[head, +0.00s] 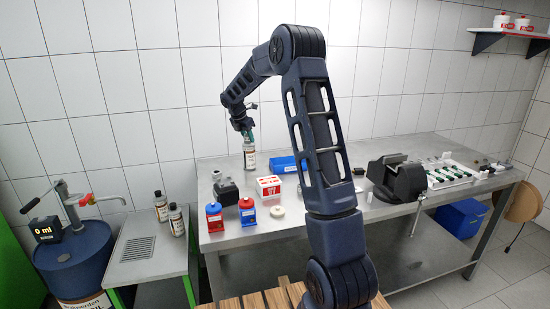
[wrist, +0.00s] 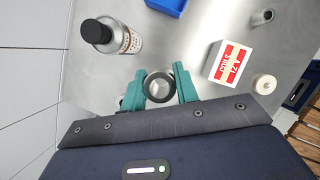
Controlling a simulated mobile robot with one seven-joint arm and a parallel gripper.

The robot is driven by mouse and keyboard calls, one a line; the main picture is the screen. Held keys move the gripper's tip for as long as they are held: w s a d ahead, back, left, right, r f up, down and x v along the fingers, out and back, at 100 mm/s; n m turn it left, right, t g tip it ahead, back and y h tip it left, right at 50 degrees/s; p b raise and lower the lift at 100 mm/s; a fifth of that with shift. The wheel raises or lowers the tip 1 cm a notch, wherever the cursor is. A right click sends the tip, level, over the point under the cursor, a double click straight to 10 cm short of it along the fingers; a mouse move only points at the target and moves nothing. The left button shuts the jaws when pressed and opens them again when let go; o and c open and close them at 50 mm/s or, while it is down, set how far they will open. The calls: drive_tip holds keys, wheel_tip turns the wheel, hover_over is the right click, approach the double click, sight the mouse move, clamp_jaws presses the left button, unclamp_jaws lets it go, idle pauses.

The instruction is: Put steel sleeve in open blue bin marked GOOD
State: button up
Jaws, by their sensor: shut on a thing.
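My gripper (wrist: 160,87) has teal fingers closed on a round, hollow steel sleeve (wrist: 158,86), held with its open end facing the wrist camera. In the head view my gripper (head: 246,134) is above the back left of the steel bench, by a bottle; the sleeve cannot be made out there. A blue bin (head: 281,165) stands on the bench to the right of the gripper, partly hidden by my arm. Its edge shows at the top of the wrist view (wrist: 168,5). Another blue bin (head: 460,218) is below the bench at right. No GOOD marking is readable.
A bottle (wrist: 128,38) stands close to the gripper. A dark vise (head: 397,178) and white tray (head: 452,174) are at right.

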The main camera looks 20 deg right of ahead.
hover_over(289, 162)
drive_tip(key=s+a, duration=0.3)
drive_tip(key=s, duration=0.2)
drive_tip(key=f, duration=1.3)
drive_tip(key=d+f, duration=0.1)
drive_tip(key=f, duration=0.5)
drive_tip(key=shift+w+f, duration=0.1)
drive_tip(key=shift+f, duration=0.15)
drive_tip(key=shift+f, duration=0.1)
drive_tip(key=o, duration=1.1)
